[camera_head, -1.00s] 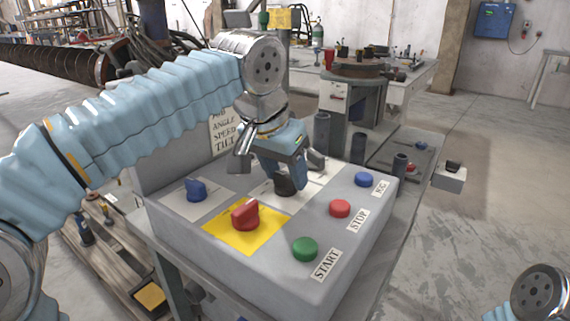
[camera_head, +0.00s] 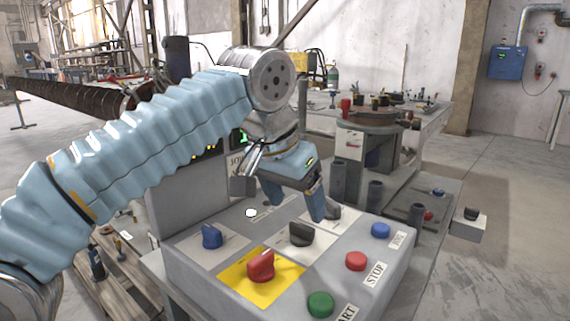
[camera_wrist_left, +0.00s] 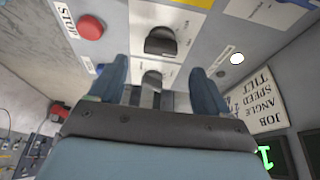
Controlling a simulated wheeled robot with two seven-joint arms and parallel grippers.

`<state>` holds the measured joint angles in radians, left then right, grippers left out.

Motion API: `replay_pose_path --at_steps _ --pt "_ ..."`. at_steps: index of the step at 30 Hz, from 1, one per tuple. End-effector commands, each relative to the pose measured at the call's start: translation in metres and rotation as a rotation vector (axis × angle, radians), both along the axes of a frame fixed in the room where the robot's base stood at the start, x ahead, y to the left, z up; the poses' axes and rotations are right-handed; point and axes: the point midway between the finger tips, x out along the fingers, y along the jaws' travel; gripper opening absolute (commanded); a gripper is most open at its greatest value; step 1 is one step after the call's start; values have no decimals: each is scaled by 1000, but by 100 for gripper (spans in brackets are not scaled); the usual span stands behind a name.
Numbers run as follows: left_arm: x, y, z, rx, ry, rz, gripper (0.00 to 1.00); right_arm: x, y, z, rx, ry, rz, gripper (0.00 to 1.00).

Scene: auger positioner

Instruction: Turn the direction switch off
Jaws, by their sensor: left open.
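The grey control panel (camera_head: 210,268) carries several switches; I cannot read which is labelled direction. A black switch knob (camera_head: 301,234) on a white plate is in clear view, in front of my left gripper (camera_head: 294,204). It also shows in the left wrist view (camera_wrist_left: 160,41), beyond the fingertips. My left gripper is open and empty above the panel's back part. A second dark knob (camera_wrist_left: 152,80) shows between its fingers (camera_wrist_left: 160,85) in the left wrist view; contact cannot be told. A red knob (camera_head: 261,266) sits on a yellow plate, with a blue knob (camera_head: 211,236) behind left. My right gripper is out of view.
Blue (camera_head: 381,230), red (camera_head: 356,261) and green (camera_head: 320,304) buttons line the panel's right side. A white round light (camera_head: 251,213) is near the panel's back. The upright display board (camera_head: 190,195) stands close behind my left gripper.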

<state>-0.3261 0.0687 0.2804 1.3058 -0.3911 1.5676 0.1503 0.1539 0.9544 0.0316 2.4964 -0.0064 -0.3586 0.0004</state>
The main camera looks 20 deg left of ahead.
Motion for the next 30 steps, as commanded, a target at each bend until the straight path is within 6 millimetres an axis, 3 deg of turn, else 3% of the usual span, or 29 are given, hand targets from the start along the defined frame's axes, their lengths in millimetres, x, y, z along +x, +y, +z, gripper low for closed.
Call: replay_pose_path --at_steps 6,12,30 --pt "-18 6 49 -3 -3 -1 77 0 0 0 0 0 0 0" --pt "-27 10 72 0 -1 0 77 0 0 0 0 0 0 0" --pt "-30 11 77 0 0 1 77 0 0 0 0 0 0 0"
